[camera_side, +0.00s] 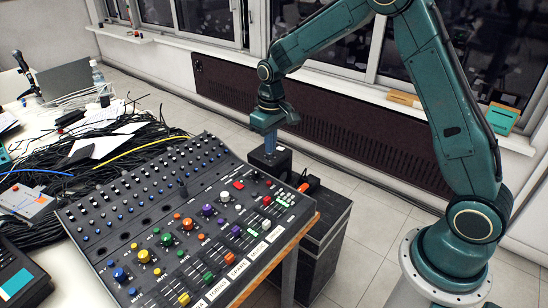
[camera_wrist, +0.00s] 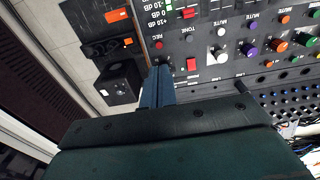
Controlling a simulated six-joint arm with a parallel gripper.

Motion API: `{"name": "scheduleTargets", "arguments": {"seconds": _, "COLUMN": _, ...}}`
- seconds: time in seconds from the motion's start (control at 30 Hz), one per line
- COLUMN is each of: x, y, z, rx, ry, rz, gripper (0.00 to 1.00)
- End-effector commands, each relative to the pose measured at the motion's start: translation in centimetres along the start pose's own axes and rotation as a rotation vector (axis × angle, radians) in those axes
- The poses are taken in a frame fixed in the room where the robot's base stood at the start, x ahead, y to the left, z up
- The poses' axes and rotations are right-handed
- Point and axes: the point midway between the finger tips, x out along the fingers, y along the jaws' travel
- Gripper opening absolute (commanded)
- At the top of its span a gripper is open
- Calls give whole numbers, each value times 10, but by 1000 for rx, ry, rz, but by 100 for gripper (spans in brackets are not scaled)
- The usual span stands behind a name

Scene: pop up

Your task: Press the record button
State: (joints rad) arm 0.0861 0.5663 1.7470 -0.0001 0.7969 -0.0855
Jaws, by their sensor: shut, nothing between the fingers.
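The mixing console (camera_side: 150,205) lies on the table with rows of coloured knobs and buttons. In the wrist view, a small red round button (camera_wrist: 159,44) sits beside the label REC near the console's edge. In the side view I cannot clearly pick it out. My gripper (camera_wrist: 160,70) is shut and empty, its fingertips appearing just below that button in the wrist view. In the side view my gripper (camera_side: 270,150) points down beyond the console's far right corner. How far the tips are above the panel is hard to tell.
A red rectangular button (camera_wrist: 191,63) and a white knob (camera_wrist: 220,56) are close by on the panel. A black box (camera_side: 271,163) stands on a dark case (camera_side: 325,235) beside the console. Tangled cables (camera_side: 100,160) lie to the left.

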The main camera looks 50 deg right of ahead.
Motion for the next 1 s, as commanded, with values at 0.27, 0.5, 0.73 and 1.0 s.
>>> {"name": "scheduleTargets", "arguments": {"seconds": 0.27, "x": 31, "y": 4, "z": -11, "rx": 0, "ry": -30, "rz": -3, "gripper": 0}}
{"name": "scheduleTargets", "arguments": {"seconds": 0.5, "x": 33, "y": 4, "z": -11, "rx": 0, "ry": -32, "rz": -3, "gripper": 0}}
{"name": "scheduleTargets", "arguments": {"seconds": 0.73, "x": 40, "y": 4, "z": -10, "rx": 0, "ry": -32, "rz": -3, "gripper": 0}}
{"name": "scheduleTargets", "arguments": {"seconds": 1.0, "x": 63, "y": 4, "z": -9, "rx": 0, "ry": -34, "rz": -3, "gripper": 0}}
